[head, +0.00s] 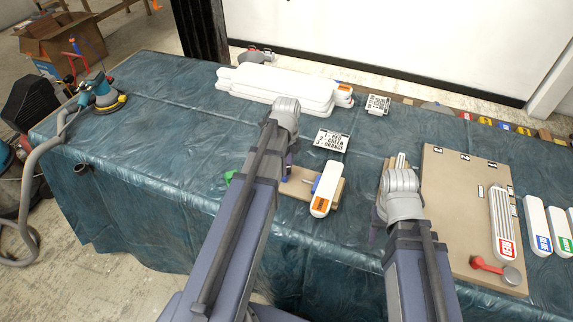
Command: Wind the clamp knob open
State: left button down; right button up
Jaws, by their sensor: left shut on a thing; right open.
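A small wooden board (299,187) lies near the table's front edge, with a blue part (316,184) and a white piece with an orange label (325,190) on it. A green part (230,176) shows just left of my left arm. My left gripper (289,163) is over the board's left end, mostly hidden by its own arm. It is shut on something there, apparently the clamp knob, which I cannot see. My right gripper (377,224) is open at the left edge of the large tan board, partly hidden by its wrist.
The large tan board (455,200) holds a white ribbed piece with a red label (503,225) and a red-handled tool (488,265). White pieces (285,84) are stacked at the back.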

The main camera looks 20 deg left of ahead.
pick_arm(q)
jog(key=shift+n, duration=0.3)
jog(key=n, duration=0.5)
jog(key=shift+n, duration=0.3)
jog(key=n, duration=1)
jog(key=shift+n, duration=0.4)
jog(key=n, duration=0.5)
jog(key=shift+n, duration=0.3)
jog(key=n, duration=1)
jog(key=shift+n, duration=0.4)
jog(key=n, duration=1)
jog(key=shift+n, duration=0.4)
